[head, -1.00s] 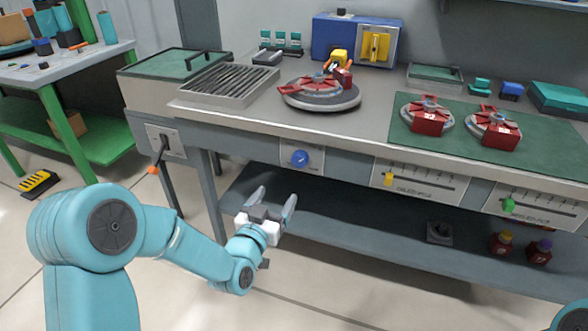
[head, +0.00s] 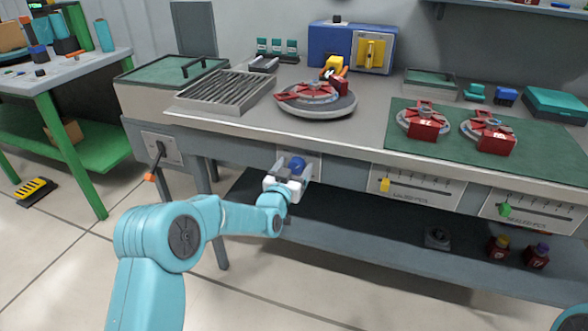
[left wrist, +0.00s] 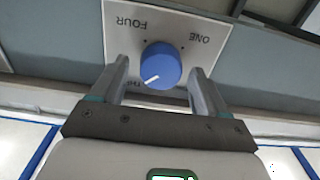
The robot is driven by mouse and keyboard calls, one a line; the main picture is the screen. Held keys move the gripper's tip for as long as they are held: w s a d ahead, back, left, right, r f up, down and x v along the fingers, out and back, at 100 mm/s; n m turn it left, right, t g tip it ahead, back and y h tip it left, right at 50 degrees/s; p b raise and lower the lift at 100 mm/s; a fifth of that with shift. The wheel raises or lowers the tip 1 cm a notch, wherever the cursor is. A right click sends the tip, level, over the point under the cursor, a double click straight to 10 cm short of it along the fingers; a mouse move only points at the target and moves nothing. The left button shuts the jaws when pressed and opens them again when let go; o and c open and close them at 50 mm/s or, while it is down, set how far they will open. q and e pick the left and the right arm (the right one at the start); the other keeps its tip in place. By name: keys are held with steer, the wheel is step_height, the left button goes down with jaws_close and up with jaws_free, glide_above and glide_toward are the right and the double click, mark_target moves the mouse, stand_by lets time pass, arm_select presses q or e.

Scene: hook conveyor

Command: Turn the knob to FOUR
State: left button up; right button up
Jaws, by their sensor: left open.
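The blue knob (head: 297,166) sits on a white dial plate (left wrist: 195,35) on the bench front. In the left wrist view the knob (left wrist: 162,64) has a white pointer line aimed at the lower left, toward a label starting "TH" that is partly hidden. FOUR shows at the upper left and ONE at the upper right, both upside down. My left gripper (head: 294,170) is open in front of the knob. Its fingers (left wrist: 159,70) stand on either side of the knob, with a gap visible on both sides. My right gripper is out of view.
A lever with an orange tip (head: 150,177) hangs left of the dial. Slider panels with a yellow slider (head: 385,185) and a green slider (head: 505,209) lie to the right. A turntable (head: 322,106) stands on the bench above. A lower shelf (head: 345,224) runs beneath.

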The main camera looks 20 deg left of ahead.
arm_select(q)
steer(key=c, duration=1)
steer(key=shift+c, duration=0.2)
steer(key=shift+f, duration=0.1)
